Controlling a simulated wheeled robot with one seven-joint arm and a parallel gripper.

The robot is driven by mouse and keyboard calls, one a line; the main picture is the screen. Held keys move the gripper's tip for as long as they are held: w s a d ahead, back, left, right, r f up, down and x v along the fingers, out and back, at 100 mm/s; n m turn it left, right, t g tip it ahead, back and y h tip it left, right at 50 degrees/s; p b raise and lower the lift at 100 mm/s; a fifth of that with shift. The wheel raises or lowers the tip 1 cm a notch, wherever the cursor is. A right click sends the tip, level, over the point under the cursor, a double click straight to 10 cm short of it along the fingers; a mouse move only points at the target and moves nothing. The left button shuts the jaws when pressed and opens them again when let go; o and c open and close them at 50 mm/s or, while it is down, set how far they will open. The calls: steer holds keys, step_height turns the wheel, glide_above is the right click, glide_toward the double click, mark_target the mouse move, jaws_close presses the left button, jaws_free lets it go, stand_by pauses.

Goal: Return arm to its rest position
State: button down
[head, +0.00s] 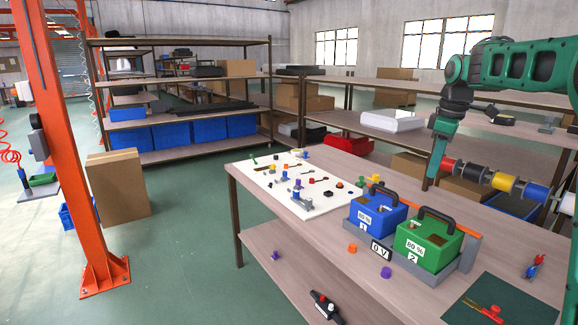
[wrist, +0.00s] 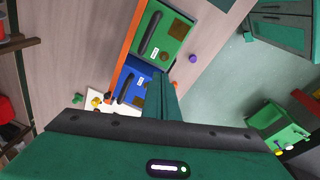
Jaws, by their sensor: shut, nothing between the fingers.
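My green arm (head: 520,65) reaches in from the upper right of the head view, bent at a dark wrist. My gripper (head: 429,185) points down above the workbench, behind the green battery box as seen from the head. In the wrist view my gripper's fingers (wrist: 160,82) are together with nothing between them. The blue box (head: 374,215) marked 1 and the green box (head: 428,241) marked 2 stand side by side in a grey holder (head: 424,274). Both boxes also show in the wrist view, beyond the fingers.
The workbench (head: 330,262) also bears a white board (head: 318,209) with small parts, a dark green mat (head: 492,304) and loose coloured knobs. A row of coloured spools (head: 502,182) hangs close to the right of my gripper. An orange post (head: 62,140) stands at left.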

steer(key=s+f+m, duration=0.5)
steer(key=s, duration=0.9)
steer(key=s+d+f+m+g, duration=0.1)
steer(key=s+f+m, duration=0.4)
steer(key=s, duration=0.9)
steer(key=s+f+m+g, duration=0.1)
steer(key=s+f+m, duration=0.5)
steer(key=s, duration=0.9)
steer(key=shift+d+m, duration=0.3)
steer(key=shift+m, duration=0.2)
steer(key=shift+w+f, duration=0.3)
steer(key=shift+w, duration=0.35)
steer(key=shift+s, duration=0.1)
